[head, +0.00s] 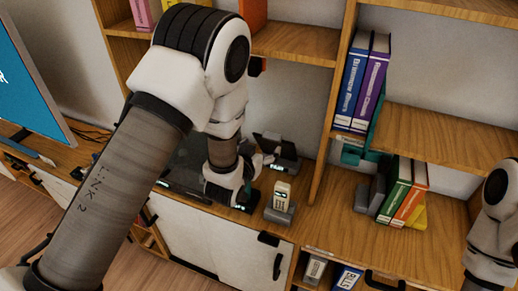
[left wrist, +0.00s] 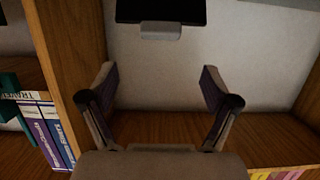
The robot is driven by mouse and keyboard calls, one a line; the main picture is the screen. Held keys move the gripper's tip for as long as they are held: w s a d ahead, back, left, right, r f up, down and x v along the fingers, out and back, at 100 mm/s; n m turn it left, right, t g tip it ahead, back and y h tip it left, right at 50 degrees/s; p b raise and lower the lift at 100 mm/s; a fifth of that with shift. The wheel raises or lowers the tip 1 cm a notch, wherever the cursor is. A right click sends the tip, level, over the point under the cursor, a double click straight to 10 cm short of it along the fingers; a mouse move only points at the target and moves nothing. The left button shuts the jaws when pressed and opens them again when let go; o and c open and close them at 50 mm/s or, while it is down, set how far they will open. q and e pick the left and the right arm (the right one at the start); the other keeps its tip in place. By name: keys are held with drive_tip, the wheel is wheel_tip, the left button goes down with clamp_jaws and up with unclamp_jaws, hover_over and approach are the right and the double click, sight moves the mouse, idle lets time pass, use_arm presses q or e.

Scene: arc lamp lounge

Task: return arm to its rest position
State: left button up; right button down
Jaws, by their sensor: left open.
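My left arm (head: 110,190) comes in from the left of the head view, rises to a white and black elbow, then drops to a white wrist low over the desk. Its gripper (left wrist: 158,85) shows clearly in the left wrist view, open and with nothing between its fingers. It faces the pale back wall of the shelf unit, and this view looks upside down. In the head view the fingers are hard to make out beside the wrist. My right arm (head: 495,225) shows only in part at the right edge, and its gripper is out of the picture.
A handset (head: 282,193) stands in a grey cradle (head: 280,213) just right of my left wrist. A wooden upright (head: 333,100) separates it from blue and purple books (head: 362,82). Green and orange books (head: 402,192) stand lower right. A monitor (head: 28,85) is at the left.

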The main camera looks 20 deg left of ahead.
use_arm(q)
drive_tip(key=shift+s+r, duration=0.15)
drive_tip(key=shift+s, duration=0.45)
drive_tip(key=s+a+f+g+b, duration=0.1)
drive_tip(key=s+f+g, duration=0.1)
drive_tip(key=s+f, duration=0.45)
drive_tip(key=s+a+f+n+g+b, duration=0.1)
drive_tip(key=s+a+f+g+b, duration=0.2)
drive_tip(key=f, duration=0.7)
drive_tip(key=s+f+g, duration=0.2)
drive_tip(key=s+f, duration=0.5)
drive_tip(key=f, duration=0.1)
drive_tip(key=s+f+g, duration=0.2)
drive_tip(key=s+g, duration=0.2)
drive_tip(key=s, duration=0.5)
drive_tip(key=s+f+g, duration=0.3)
drive_tip(key=s+g, duration=0.1)
drive_tip(key=s, duration=0.5)
drive_tip(key=shift+s+a+f, duration=0.15)
drive_tip(key=shift+s+a, duration=0.05)
drive_tip(key=shift+s, duration=0.05)
